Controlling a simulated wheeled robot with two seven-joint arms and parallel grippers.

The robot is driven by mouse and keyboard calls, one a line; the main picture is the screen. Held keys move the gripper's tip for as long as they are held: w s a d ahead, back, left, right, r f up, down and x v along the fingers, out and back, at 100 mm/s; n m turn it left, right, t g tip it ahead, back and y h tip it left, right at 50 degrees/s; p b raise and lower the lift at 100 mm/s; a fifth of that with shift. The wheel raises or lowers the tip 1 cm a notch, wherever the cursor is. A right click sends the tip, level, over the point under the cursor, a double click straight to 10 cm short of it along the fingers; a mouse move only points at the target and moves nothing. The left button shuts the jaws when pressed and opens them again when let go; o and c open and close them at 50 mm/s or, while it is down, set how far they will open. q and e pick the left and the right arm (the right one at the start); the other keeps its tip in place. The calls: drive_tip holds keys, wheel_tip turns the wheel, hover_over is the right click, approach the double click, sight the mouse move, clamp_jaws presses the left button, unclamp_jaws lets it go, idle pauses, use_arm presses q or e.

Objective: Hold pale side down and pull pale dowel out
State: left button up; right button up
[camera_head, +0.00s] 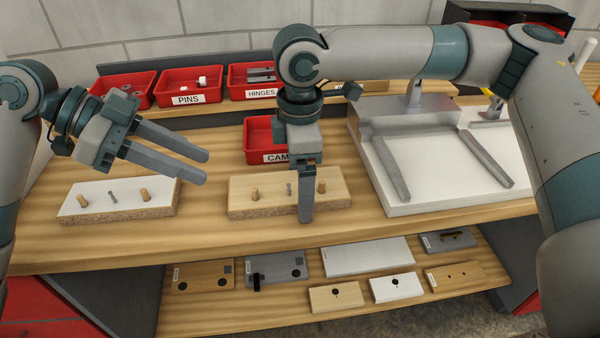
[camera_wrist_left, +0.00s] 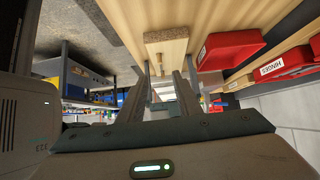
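A board with a white top (camera_head: 130,192) lies at the left of the bench, with two wooden dowels (camera_head: 145,195) and a small metal pin standing in it. A light-wood board (camera_head: 245,190) lies in the middle, also with two dowels (camera_head: 255,193) and a metal pin. My left gripper (camera_head: 206,168) is open and empty, with its fingers pointing right above and between the boards. The light-wood board also shows beyond its fingers in the left wrist view (camera_wrist_left: 166,38). My right gripper (camera_head: 305,215) points down at the light-wood board, hiding part of it; its fingers are seen edge-on.
Red bins (camera_head: 190,88) line the back, and another red bin (camera_head: 258,135) stands behind the light-wood board. A white panel with metal parts (camera_head: 440,190) fills the right. Several spare boards (camera_head: 365,258) lie on the lower shelf. The bench front is bare.

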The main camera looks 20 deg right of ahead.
drive_tip(key=c, duration=1.3)
use_arm(q)
drive_tip(key=shift+c, duration=1.1)
use_arm(e)
drive_tip(key=shift+c, duration=0.6)
use_arm(q)
wheel_tip(320, 180, up, 2)
drive_tip(key=n+t+y, duration=0.2)
drive_tip(key=n+y, duration=0.2)
drive_tip(key=y, duration=0.1)
hover_over(252, 200)
drive_tip(key=s+a, duration=0.1)
drive_tip(key=a, duration=0.2)
drive_tip(key=shift+s+d+r+n+t+y, duration=0.1)
drive_tip(key=shift+n+t+y, duration=0.1)
drive_tip(key=shift+n+y, duration=0.3)
drive_tip(key=shift+d+n+t+y, duration=0.1)
drive_tip(key=shift+n+t+y, duration=0.1)
drive_tip(key=shift+n+y, duration=0.3)
drive_tip(key=shift+x, duration=4.5)
